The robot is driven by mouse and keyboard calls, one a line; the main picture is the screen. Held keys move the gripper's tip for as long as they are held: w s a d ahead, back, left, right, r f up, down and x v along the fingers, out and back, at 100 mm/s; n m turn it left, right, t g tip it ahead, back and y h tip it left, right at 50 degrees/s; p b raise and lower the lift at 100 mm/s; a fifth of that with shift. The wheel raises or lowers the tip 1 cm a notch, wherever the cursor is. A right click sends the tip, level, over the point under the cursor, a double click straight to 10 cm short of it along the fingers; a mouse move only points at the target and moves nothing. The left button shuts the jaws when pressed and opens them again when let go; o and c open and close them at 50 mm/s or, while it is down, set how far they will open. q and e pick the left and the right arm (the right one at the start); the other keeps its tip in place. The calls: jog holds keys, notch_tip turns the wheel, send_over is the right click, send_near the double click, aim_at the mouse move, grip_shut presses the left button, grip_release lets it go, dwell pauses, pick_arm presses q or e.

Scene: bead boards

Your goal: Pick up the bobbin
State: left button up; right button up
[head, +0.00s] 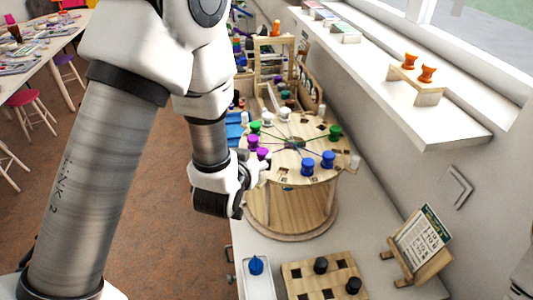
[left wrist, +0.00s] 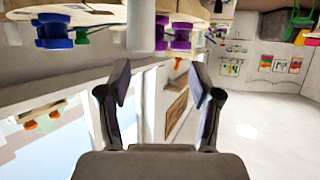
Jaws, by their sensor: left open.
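Several coloured bobbins stand around the rim of a round wooden drum (head: 290,205). A purple bobbin (head: 252,141) and other purple ones are at its left, green bobbins (head: 335,132) at both sides, white ones (head: 285,115) at the back, and blue bobbins (head: 328,160) at the front right. My left gripper (head: 259,172) is at the drum's left front edge, close to the purple bobbins. In the left wrist view my open, empty fingers (left wrist: 160,76) point toward the purple bobbins (left wrist: 181,32); blue bobbins (left wrist: 54,32) are at the upper left. Which bobbin is meant is unclear.
Orange bobbins (head: 427,74) stand on a small wooden stand on the windowsill. A wooden block (head: 297,289) with black bobbins (head: 320,265), a white tray (head: 262,288) with a blue piece, and a card stand (head: 418,262) are at the front. Counter right of the drum is clear.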

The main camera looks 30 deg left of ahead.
aim_at(262, 153)
pick_arm(q)
jog(key=p+x, duration=0.3)
jog(key=shift+w+d, duration=0.25)
jog(key=shift+d, duration=0.05)
jog(key=x, duration=0.3)
jog(key=shift+f+p, duration=0.3)
jog(key=shift+w+f, duration=0.15)
jog(key=shift+s, duration=0.2)
jog(key=c, duration=0.3)
jog(key=shift+s+d+r, duration=0.1)
jog(key=shift+r, duration=0.15)
jog(key=c, duration=0.6)
grip_shut()
jog(key=shift+f, duration=0.1)
